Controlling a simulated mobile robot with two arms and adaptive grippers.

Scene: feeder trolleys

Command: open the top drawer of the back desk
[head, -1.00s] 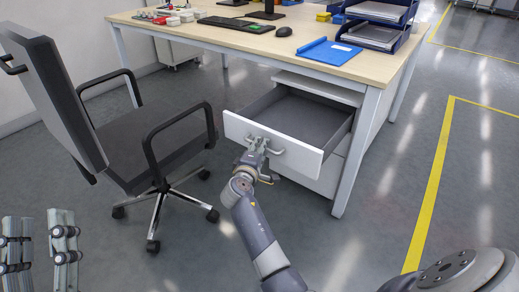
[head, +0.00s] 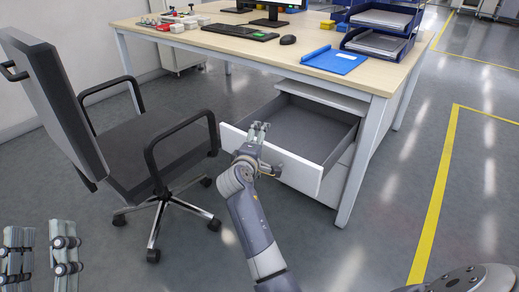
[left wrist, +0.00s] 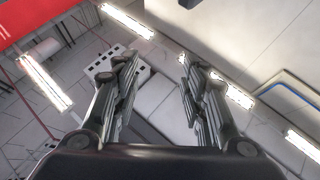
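The back desk (head: 220,38) has a drawer unit under its right side. Its top drawer (head: 312,132) is pulled well out and looks empty. The white drawer front (head: 300,174) faces me, with part of its handle (head: 276,169) visible. My right gripper (head: 259,127) is at this front, fingers pointing up near its top edge. Its wrist hides part of the handle; I cannot tell whether they touch. My left gripper (head: 40,236) is at the lower left, fingers up and apart. The left wrist view shows it open and empty (left wrist: 158,65), facing ceiling lights.
An office chair (head: 130,140) stands left of the drawer. A desk leg (head: 362,160) is close on its right. A keyboard (head: 237,34), blue folder (head: 334,60) and paper trays (head: 375,42) lie on the desk. Floor to the right is clear, with yellow lines (head: 440,190).

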